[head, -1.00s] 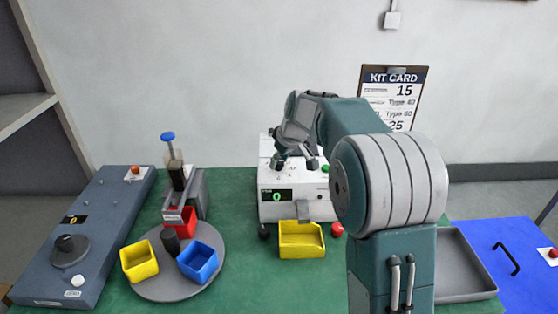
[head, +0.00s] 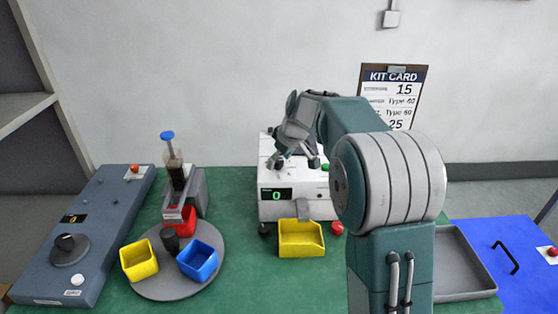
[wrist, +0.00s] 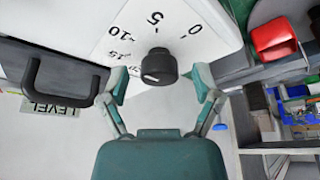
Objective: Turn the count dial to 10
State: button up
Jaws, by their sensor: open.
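The count dial (wrist: 158,67) is a black knob on a white panel in the wrist view. Printed marks 0, 5, 10 and 15 curve around it. A pale line shows on the knob's face, but I cannot tell clearly which mark it points to. My gripper (wrist: 160,82) is open, with one finger on each side of the knob. I see no clear contact. In the head view my gripper (head: 296,160) is over the top of the white machine (head: 300,210), and the dial cannot be made out there. The machine's display (head: 276,194) reads 0.
A black handle (wrist: 62,80) is beside the dial, near a LEVEL label. A yellow bin (head: 301,240) stands before the machine, with a red knob (head: 337,228) beside it. A turntable (head: 180,287) with bins is at left. A kit card (head: 392,97) hangs behind.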

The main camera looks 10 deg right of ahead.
jog(key=v, duration=1.1)
jog(key=shift+r, duration=0.4)
jog(key=shift+s+d, duration=0.1)
jog(key=shift+s, duration=0.05)
jog(key=s+a+r+m+t+h, duration=0.1)
jog(key=s+m, duration=0.1)
jog(key=s, duration=0.7)
jog(key=s+a+m, duration=0.2)
jog(key=s, duration=0.7)
jog(key=s+f+m, duration=0.1)
jog(key=s+f, duration=0.3)
jog(key=s, duration=0.3)
jog(key=s+f+m+t+h, duration=0.1)
jog(key=s+f, duration=0.2)
jog(key=s, duration=0.5)
jog(key=shift+f+m, duration=0.4)
